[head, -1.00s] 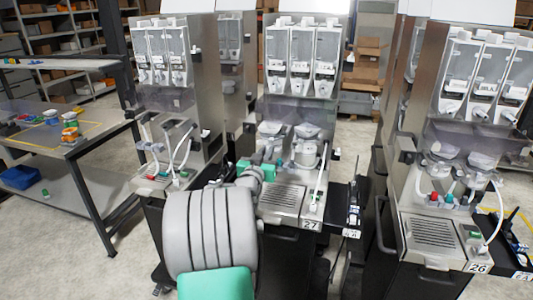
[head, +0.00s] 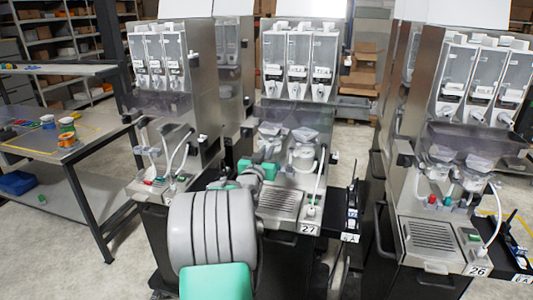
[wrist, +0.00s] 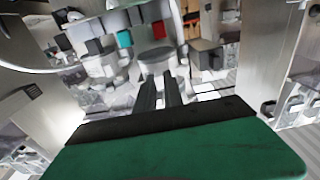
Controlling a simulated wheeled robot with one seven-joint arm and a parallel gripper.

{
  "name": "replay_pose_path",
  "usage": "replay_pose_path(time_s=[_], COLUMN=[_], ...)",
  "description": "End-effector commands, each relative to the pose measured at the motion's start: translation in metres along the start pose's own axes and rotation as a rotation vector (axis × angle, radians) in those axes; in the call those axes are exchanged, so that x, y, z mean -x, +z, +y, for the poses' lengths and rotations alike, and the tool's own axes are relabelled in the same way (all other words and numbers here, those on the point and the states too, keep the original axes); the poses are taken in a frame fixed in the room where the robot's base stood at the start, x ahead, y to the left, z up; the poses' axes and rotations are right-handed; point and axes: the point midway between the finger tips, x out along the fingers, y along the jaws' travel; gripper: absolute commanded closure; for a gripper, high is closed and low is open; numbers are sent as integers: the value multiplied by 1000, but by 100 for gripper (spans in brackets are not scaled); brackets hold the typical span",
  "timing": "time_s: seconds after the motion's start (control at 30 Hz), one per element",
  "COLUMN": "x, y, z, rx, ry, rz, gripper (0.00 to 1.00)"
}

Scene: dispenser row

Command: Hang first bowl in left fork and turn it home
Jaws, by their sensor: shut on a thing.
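In the head view, my arm reaches to the front of the middle dispenser (head: 225,80), marked 27. My green-backed gripper (head: 262,170) is at its left half, below the clear hoppers. In the wrist view, the dark fingers of my gripper (wrist: 160,88) are close together and shut on a pale round bowl (wrist: 156,56) just past the fingertips. In the head view that bowl is hidden by my gripper and arm. The left fork is hidden or too small to make out. Another pale bowl (head: 303,157) sits in the dispenser to the right of my gripper.
Drip grille (head: 275,204) lies below my gripper. A white hose (head: 321,175) stands at the dispenser's right. Dispenser 26 (head: 432,232) is on the right, another dispenser (head: 205,110) on the left. A steel table (head: 95,148) with small coloured parts is at far left.

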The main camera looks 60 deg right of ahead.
Motion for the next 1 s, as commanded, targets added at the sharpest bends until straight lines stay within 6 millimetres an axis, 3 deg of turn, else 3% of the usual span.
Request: replay_pose_path(time_s=[0.63, 1.0], x=[-28, -30], y=[1, 1], z=[0, 0], rx=[-1, -1], ry=[1, 0], rz=[1, 2], gripper=[100, 100])
